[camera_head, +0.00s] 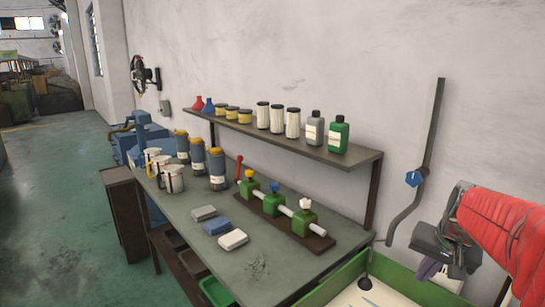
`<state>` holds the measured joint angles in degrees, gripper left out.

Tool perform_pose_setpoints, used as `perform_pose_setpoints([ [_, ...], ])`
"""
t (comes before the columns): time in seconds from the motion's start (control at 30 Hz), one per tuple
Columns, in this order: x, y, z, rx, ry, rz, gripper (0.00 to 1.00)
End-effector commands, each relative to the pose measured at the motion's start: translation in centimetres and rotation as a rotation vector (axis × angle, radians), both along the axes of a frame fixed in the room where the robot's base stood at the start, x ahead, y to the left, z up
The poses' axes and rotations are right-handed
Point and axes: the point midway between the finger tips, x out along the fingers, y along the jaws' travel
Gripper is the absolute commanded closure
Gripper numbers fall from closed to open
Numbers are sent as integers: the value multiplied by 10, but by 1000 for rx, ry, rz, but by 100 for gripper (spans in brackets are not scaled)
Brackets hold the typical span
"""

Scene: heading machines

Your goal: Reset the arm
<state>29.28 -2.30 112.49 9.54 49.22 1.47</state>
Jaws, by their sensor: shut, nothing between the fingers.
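My arm, in a red sleeve, enters from the right edge in the head view. My gripper (436,240) is a dark shape at the lower right, above a green-rimmed tray. It is shut and holds nothing. It is apart from the workbench (180,215), to the right of it. The fingertips are small and partly hard to make out.
A shelf (270,138) with bottles, cans and jars stands along the wall behind the bench. Green valves (305,222) on a board and several blocks lie on the bench. A pipe with a blue handle (413,179) runs down the wall near my gripper. Green floor (60,200) is open at left.

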Motion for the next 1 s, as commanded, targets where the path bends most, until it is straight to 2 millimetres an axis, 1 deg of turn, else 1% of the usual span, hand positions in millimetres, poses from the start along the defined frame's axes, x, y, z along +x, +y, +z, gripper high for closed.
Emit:
perform_pose_setpoints([
  [0.03,-10,15,0,-10,8,29,100],
  [0.1,-24,33,-1,-21,22,66,100],
  [0.4,-83,101,-11,-76,58,221,100],
  [0.7,-137,154,-20,-135,56,371,100],
  [0.83,-156,173,-23,-158,36,432,100],
  [1.0,-174,197,-18,-185,-19,508,100],
])
